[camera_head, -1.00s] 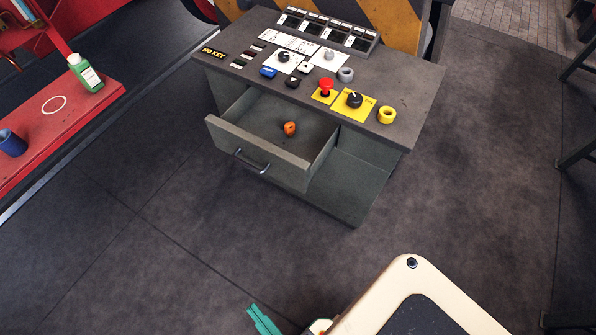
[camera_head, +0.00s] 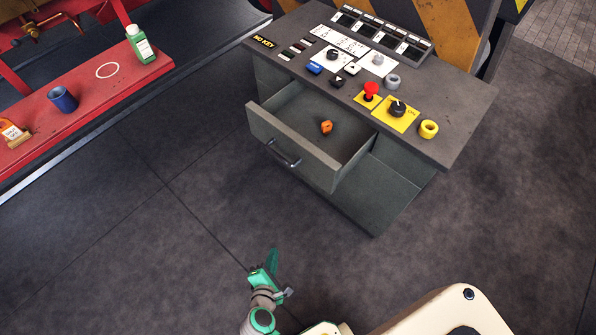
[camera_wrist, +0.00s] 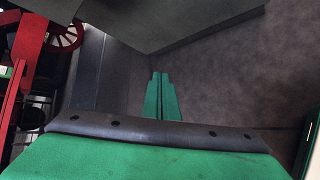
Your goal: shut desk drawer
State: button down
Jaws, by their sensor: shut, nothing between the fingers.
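The desk drawer (camera_head: 290,155) is pulled out of the grey desk (camera_head: 450,120), with its handle (camera_head: 283,153) on the front panel. A small orange object (camera_head: 326,127) lies inside the drawer. My gripper (camera_head: 271,262) is shut and empty, in front of the drawer and apart from it, lower in the head view. In the wrist view the green fingers (camera_wrist: 161,95) are together, pointing forward over the floor. A dark grey panel (camera_wrist: 160,22) fills the top of that view; I cannot tell which part of the desk it is.
A red bench (camera_head: 80,105) on the left holds a green bottle (camera_head: 141,44), a blue cup (camera_head: 62,98) and an orange tagged item (camera_head: 12,132). Buttons and knobs, including a red button (camera_head: 371,90), cover the desktop. Floor between my base and the drawer is clear.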

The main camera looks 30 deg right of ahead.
jog(key=w+d+r+n+g+h, duration=0.1)
jog(key=w+d+r+n+h, duration=0.35)
jog(key=w, duration=0.35)
jog(key=g+h, duration=0.2)
jog(key=h, duration=0.4)
send_near(306, 165)
jog(key=x, duration=0.5)
jog(key=shift+w+f, duration=0.2)
jog(key=shift+d, duration=0.75)
jog(key=shift+a, duration=0.1)
